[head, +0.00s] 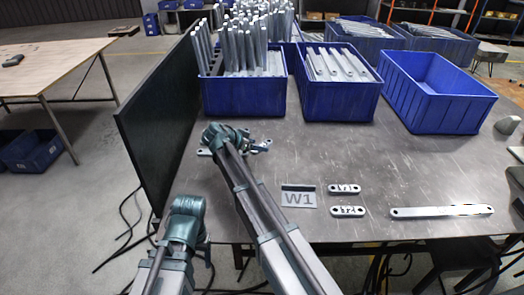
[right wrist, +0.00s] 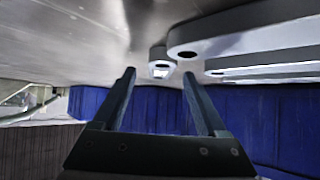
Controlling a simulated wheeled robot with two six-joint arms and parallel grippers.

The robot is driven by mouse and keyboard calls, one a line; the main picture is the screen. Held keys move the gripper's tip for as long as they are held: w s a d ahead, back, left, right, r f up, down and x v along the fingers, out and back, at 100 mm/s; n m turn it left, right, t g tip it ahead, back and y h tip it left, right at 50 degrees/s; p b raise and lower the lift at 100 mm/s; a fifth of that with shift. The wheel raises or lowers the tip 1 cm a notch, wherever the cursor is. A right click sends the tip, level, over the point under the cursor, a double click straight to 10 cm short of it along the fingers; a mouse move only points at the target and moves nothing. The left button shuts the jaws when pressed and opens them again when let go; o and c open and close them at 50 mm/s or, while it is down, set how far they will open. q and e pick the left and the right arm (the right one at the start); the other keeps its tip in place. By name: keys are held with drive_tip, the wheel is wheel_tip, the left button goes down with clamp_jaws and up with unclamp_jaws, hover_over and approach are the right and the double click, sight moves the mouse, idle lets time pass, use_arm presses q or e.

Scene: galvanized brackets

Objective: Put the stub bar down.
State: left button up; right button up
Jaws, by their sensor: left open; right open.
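My right gripper (head: 240,146) is over the left part of the table, in front of the bins. Its two fingers (right wrist: 158,88) are apart in the right wrist view, with nothing clearly held between them. Pale bars with end holes (right wrist: 240,36) are just beyond and to the right of its fingertips. A short pale piece (head: 204,152) shows beside this gripper; my arm hides part of the spot. Two stub bars, an upper one (head: 344,189) and a lower one (head: 348,211), lie flat right of the W1 plate. My left gripper (head: 188,232) is open by the table's left front; its fingers are hard to see.
A W1 plate (head: 299,197) and a long holed bar (head: 442,211) lie on the table (head: 400,165). Blue bins stand behind: one with upright bars (head: 244,98), one with lying bars (head: 338,102), one empty-looking (head: 436,108). A dark panel (head: 160,120) edges the left side.

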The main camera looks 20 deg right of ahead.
drive_tip(key=shift+w+d+f, duration=0.3)
drive_tip(key=shift+d+f, duration=0.15)
drive_tip(key=shift+c, duration=0.4)
clamp_jaws()
use_arm(q)
drive_tip(key=shift+f, duration=0.35)
drive_tip(key=shift+r, duration=0.15)
use_arm(e)
drive_tip(key=shift+r, duration=0.2)
